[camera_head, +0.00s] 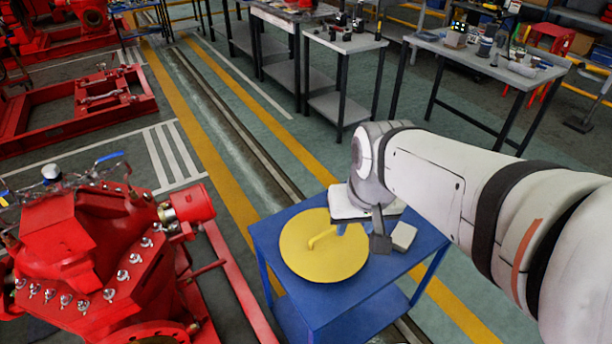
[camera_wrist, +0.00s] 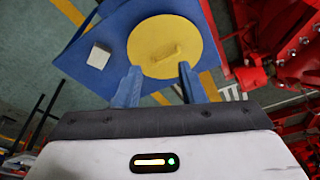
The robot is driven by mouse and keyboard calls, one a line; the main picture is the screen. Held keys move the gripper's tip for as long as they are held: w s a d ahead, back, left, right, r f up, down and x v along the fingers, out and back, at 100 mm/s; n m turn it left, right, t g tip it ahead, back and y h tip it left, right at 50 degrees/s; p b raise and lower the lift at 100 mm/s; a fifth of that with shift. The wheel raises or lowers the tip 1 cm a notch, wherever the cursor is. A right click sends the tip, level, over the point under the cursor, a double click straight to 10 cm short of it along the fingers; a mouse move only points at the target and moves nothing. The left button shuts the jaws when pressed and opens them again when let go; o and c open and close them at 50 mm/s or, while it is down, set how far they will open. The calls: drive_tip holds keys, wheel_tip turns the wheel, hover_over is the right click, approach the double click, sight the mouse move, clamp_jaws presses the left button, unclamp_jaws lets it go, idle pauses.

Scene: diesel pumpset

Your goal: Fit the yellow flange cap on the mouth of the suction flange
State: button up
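The yellow flange cap (camera_head: 318,263) lies flat on a blue table, with its yellow bar handle (camera_head: 323,236) on top. The cap (camera_wrist: 150,38) and handle (camera_wrist: 166,54) also show in the wrist view, just beyond my fingertips. My gripper (camera_wrist: 159,70) is open and empty, its two blue fingers apart, pointing toward the cap's handle. In the head view my gripper (camera_head: 346,228) is over the cap's right part; most of it is hidden by my wrist. The red pump (camera_head: 80,255) stands left of the table. I cannot tell which opening on it is the suction flange.
The blue table (camera_head: 360,317) has a lower shelf. A small pale block (camera_head: 404,236) lies on its top right of the cap. A red base rail (camera_head: 238,285) runs between pump and table. Grey workbenches (camera_head: 345,42) with small items stand behind.

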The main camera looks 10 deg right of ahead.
drive_tip(key=w+f+m+g, duration=0.1)
drive_tip(key=w+f+m, duration=0.35)
drive_tip(key=w, duration=0.35)
drive_tip(key=m+g+b, duration=0.1)
drive_tip(key=m+g, duration=0.1)
drive_tip(key=m, duration=0.6)
hover_over(325, 232)
wheel_tip(325, 232, down, 18)
wheel_tip(325, 232, down, 6)
drive_tip(key=shift+s+f+p, duration=0.1)
drive_tip(key=shift+f+p, duration=0.05)
drive_tip(key=shift+p, duration=0.15)
drive_tip(key=shift+f, duration=0.65)
drive_tip(key=shift+c, duration=0.2)
clamp_jaws()
